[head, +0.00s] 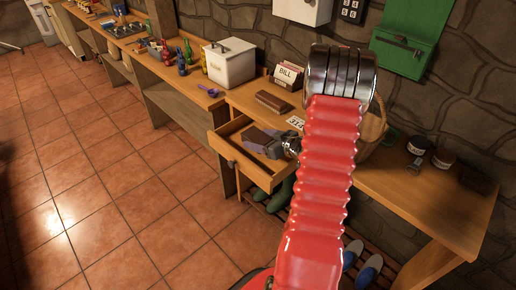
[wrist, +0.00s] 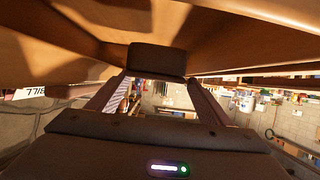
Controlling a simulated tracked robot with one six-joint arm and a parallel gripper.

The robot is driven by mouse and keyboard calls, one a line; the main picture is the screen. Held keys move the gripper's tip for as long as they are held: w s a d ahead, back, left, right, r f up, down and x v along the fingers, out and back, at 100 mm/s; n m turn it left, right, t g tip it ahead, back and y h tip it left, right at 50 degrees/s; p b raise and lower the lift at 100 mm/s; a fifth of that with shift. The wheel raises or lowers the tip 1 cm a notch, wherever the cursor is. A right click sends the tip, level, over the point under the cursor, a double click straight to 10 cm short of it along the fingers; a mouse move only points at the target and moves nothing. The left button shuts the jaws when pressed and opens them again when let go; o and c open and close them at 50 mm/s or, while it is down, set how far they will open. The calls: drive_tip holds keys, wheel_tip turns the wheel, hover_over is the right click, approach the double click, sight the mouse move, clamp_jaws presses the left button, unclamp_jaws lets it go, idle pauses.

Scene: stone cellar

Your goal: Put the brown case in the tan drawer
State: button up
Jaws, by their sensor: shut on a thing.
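The tan drawer (head: 241,167) is pulled open under the desk top in the head view. My gripper (head: 262,142) is over the open drawer, reaching in from the right. In the wrist view my gripper (wrist: 157,84) is shut on the brown case (wrist: 157,60), a small dark box between the fingertips. Tan wooden surfaces fill the upper part of that view, close around the case. In the head view I cannot clearly tell the case from my dark gripper. Whether the case touches the drawer floor cannot be seen.
On the desk top behind the drawer lie a brown block (head: 272,102), a card holder marked BILL (head: 288,76) and a number card (head: 297,122). A white box (head: 229,62) stands on the bench to the left. The tiled floor (head: 120,190) at left is clear.

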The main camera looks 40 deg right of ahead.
drive_tip(key=shift+f, duration=2.05)
drive_tip(key=o, duration=1.2)
drive_tip(key=shift+f, duration=0.15)
drive_tip(key=v, duration=1)
drive_tip(key=shift+s+r, duration=0.3)
drive_tip(key=shift+r, duration=0.05)
drive_tip(key=shift+s+r, duration=0.25)
drive_tip(key=shift+s, duration=0.35)
